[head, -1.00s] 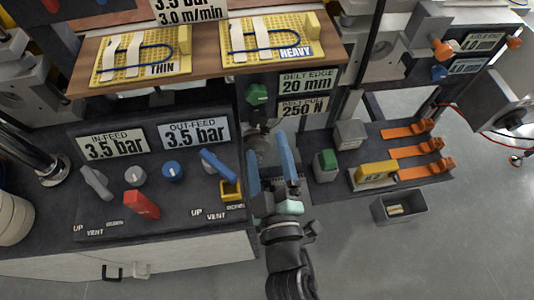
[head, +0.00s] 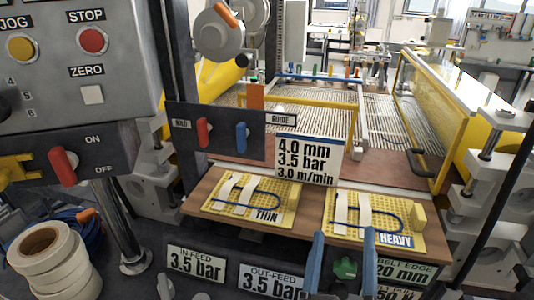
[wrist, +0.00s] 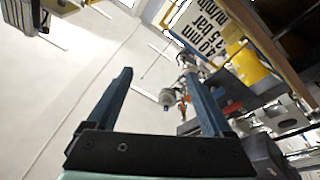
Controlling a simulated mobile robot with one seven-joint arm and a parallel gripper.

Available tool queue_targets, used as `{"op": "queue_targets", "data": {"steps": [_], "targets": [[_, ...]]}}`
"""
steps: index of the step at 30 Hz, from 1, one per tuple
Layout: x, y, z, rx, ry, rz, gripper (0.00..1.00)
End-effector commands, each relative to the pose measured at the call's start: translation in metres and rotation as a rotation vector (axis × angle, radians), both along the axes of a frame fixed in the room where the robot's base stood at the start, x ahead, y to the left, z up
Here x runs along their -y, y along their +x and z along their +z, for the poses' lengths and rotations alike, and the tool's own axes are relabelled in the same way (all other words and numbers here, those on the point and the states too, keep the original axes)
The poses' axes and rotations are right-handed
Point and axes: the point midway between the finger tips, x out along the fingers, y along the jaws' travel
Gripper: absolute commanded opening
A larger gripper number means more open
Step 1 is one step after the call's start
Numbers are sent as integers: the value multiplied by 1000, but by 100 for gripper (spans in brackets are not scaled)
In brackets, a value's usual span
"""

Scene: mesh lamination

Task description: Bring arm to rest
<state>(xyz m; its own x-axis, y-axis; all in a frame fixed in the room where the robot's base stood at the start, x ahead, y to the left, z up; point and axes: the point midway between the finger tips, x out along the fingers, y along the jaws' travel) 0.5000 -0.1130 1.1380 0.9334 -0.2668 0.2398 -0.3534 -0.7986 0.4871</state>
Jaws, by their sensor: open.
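My gripper (head: 342,262) shows at the bottom of the head view, its two blue fingers pointing up. It is open, with nothing between the fingers. It is in front of the wooden shelf with the yellow THIN board (head: 243,199) and HEAVY board (head: 375,217). In the wrist view my gripper (wrist: 160,98) also has its fingers wide apart and empty. The rest of my arm is mostly below the head view.
The control box with the STOP button (head: 93,40) and a red switch (head: 63,167) stands at left. White rolls (head: 55,262) are stacked at lower left. The laminator's mesh belt (head: 300,118) lies behind the shelf. A white settings sign (head: 308,160) stands above the boards.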

Motion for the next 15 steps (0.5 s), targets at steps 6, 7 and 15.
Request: {"op": "queue_targets", "data": {"steps": [6,7,15], "targets": [[-35,17,175,289,180,146,85],[-42,14,197,323,204,174,85],[-95,-34,351,560,349,435,85]]}}
